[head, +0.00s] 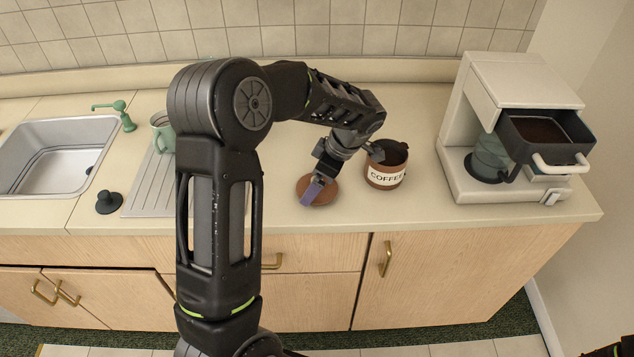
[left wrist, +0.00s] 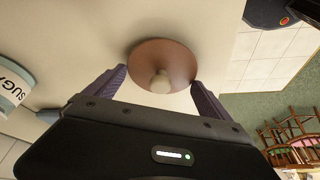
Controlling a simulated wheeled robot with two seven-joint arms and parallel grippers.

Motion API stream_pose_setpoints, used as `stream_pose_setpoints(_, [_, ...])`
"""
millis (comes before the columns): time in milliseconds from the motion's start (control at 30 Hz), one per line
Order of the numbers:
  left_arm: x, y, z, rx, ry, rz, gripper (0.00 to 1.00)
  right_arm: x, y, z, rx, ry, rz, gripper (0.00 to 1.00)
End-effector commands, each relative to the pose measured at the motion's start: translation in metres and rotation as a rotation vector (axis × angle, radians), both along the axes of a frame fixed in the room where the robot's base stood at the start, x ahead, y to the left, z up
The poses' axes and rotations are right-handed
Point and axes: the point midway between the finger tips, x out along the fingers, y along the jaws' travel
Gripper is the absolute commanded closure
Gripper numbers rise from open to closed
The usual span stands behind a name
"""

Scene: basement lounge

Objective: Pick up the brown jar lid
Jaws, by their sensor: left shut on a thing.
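The brown jar lid (head: 325,191) is a round brown disc at the counter's front part, left of the coffee jar (head: 386,172). In the left wrist view the lid (left wrist: 150,56) shows a pale round knob facing the camera. My left gripper (head: 311,193) reaches down onto it, its purple fingers (left wrist: 157,92) on either side of the lid, shut on it. I cannot tell whether the lid touches the counter. The coffee jar is brown, open at the top and has a white COFFEE label. My right gripper is not in view.
A white coffee machine (head: 477,123) with its dark basket pulled out stands on the right. A sink (head: 57,158), a soap dispenser (head: 126,117), a green mug (head: 162,131) and a black stopper (head: 109,203) are on the left. A SUGAR-labelled jar (left wrist: 13,86) shows at left in the wrist view.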

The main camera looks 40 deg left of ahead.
Motion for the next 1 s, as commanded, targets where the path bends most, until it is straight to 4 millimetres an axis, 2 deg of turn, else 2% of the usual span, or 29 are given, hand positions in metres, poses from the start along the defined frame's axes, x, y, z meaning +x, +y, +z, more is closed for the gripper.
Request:
stream_pose_setpoints(167, [0.001,0.0,0.021,0.001,-0.007,0.0,0.46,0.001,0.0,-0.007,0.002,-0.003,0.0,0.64])
stream_pose_setpoints(400, [0.001,0.0,0.068,0.0,-0.007,0.0,0.46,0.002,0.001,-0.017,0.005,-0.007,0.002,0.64])
stream_pose_setpoints(533, [0.001,0.0,0.087,0.0,-0.004,-0.002,0.46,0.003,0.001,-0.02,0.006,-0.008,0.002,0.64])
stream_pose_setpoints(700, [0.0,0.0,0.096,-0.001,-0.001,0.0,0.46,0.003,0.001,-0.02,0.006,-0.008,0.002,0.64])
stream_pose_setpoints(1000, [0.0,0.0,0.097,-0.001,-0.001,0.0,0.46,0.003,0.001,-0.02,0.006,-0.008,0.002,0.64])
